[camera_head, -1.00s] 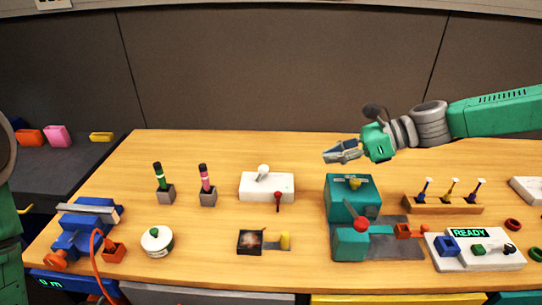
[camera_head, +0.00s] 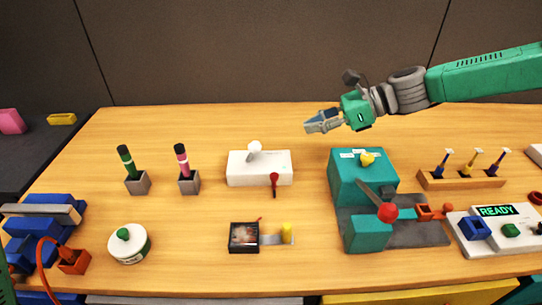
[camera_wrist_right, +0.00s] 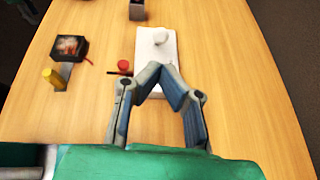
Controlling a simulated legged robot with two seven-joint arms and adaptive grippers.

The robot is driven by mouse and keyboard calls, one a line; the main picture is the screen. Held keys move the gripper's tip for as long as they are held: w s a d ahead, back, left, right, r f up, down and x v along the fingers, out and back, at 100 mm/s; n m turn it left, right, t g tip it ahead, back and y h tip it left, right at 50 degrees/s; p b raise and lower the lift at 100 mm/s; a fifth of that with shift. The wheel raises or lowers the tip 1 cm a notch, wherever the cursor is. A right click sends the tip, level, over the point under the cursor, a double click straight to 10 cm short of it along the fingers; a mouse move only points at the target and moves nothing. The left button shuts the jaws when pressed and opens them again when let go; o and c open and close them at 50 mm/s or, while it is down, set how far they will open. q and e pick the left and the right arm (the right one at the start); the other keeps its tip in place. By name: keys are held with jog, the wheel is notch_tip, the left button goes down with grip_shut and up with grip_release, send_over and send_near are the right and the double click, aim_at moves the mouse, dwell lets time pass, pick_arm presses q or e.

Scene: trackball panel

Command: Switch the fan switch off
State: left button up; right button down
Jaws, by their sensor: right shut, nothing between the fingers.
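A white box (camera_head: 245,170) with a white ball-topped knob (camera_head: 254,148) and a red-tipped lever (camera_head: 274,180) sits mid-table. It also shows in the right wrist view (camera_wrist_right: 156,45), beyond the fingertips. I cannot tell for sure which control is the fan switch. A small black box (camera_head: 243,238) with a picture-like top and a yellow cylinder (camera_head: 287,232) on a grey strip lies in front of it. My right gripper (camera_head: 309,127) is shut and empty, above the table's back part, right of the white box. My left gripper is out of view.
A teal machine (camera_head: 360,178) with a red-knobbed lever (camera_head: 387,212) stands on the right. A wooden rack (camera_head: 460,181) and a READY panel (camera_head: 500,245) are farther right. Two markers in holders (camera_head: 137,185) and a round white container (camera_head: 130,246) are on the left.

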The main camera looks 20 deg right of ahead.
pick_arm(q)
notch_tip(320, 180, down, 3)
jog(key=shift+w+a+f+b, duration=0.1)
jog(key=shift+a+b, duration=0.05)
jog(key=shift+b, duration=0.95)
pick_arm(e)
notch_tip(320, 180, down, 3)
jog(key=shift+w+a+r, duration=0.1)
jog(key=shift+a, duration=0.05)
jog(key=b, duration=0.2)
send_near(251, 153)
jog(key=f, duration=0.1)
jog(key=w+a+f, duration=0.1)
jog(key=a+f, duration=0.1)
jog(key=shift+w+a, duration=0.25)
jog(key=shift+w, duration=0.05)
jog(key=shift+w+a+f, duration=0.25)
jog(key=shift+w+a, duration=0.05)
jog(key=shift+a, duration=0.2)
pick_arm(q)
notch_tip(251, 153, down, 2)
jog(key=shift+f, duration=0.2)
